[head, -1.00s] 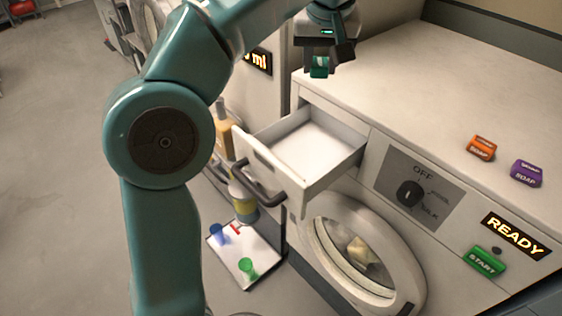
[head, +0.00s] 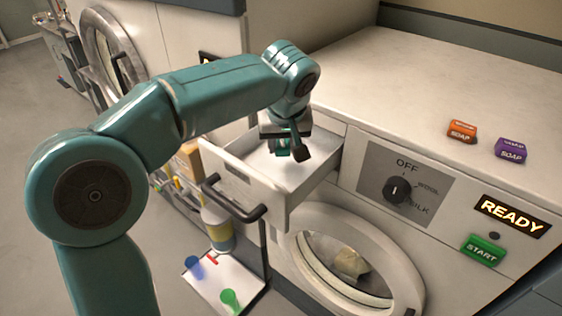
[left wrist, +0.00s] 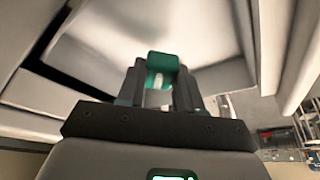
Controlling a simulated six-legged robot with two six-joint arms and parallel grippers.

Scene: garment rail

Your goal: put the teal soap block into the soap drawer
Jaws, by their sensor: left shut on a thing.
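The teal soap block (left wrist: 162,64) is between the fingertips of my left gripper (left wrist: 160,85) in the left wrist view. In the head view my left gripper (head: 287,148) is over the open soap drawer (head: 238,172), pointing down, and the block mostly hides behind the fingers. The gripper is shut on the block. The drawer is pulled out from the washer's front, with a dark handle (head: 232,203), and its white floor looks empty. I cannot tell how high the block is above that floor. My right gripper is not in view.
Orange (head: 462,131) and purple (head: 510,150) soap blocks sit on the washer top. A tray with small cups (head: 222,281) is lower left.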

